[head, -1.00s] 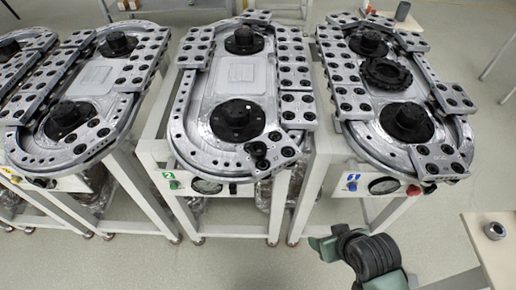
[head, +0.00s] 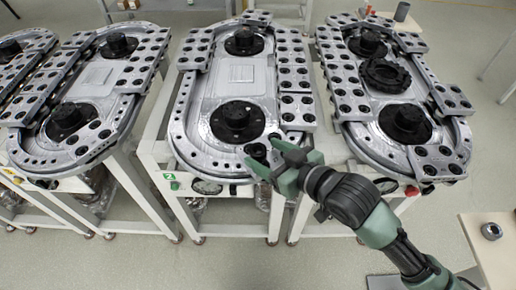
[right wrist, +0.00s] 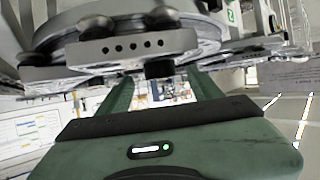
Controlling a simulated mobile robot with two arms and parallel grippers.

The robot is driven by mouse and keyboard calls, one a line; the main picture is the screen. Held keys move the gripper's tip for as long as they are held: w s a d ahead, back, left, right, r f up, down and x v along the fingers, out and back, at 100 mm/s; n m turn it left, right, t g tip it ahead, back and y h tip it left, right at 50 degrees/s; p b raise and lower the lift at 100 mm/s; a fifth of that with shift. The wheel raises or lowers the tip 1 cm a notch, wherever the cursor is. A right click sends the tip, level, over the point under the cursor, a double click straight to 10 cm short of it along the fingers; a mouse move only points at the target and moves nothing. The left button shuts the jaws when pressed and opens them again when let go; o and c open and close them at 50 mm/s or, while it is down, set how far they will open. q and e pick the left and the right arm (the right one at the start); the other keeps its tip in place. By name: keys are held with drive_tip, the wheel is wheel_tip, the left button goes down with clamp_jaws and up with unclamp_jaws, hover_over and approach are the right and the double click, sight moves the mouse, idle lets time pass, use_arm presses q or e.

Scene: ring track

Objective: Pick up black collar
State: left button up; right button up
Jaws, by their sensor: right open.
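A small black collar (head: 255,150) stands at the front end of the middle ring track (head: 180,125). My right gripper (head: 264,153) is open, with its green fingers level with the front of that track and the collar close to its fingertips. In the right wrist view a short black cylinder (right wrist: 158,69) shows between the two green fingers, below the metal carriage edge; it looks like the collar. The fingers do not visibly close on it, and I cannot tell whether they touch it. My left gripper is not in view.
More ring tracks stand on white frames at the left and at the right (head: 455,135). A wooden table (head: 490,262) at the lower right bears a grey ring (head: 491,231). The floor in front of the frames is clear.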

drive_tip(key=shift+x, duration=0.9)
clamp_jaws()
drive_tip(key=shift+r, duration=0.1)
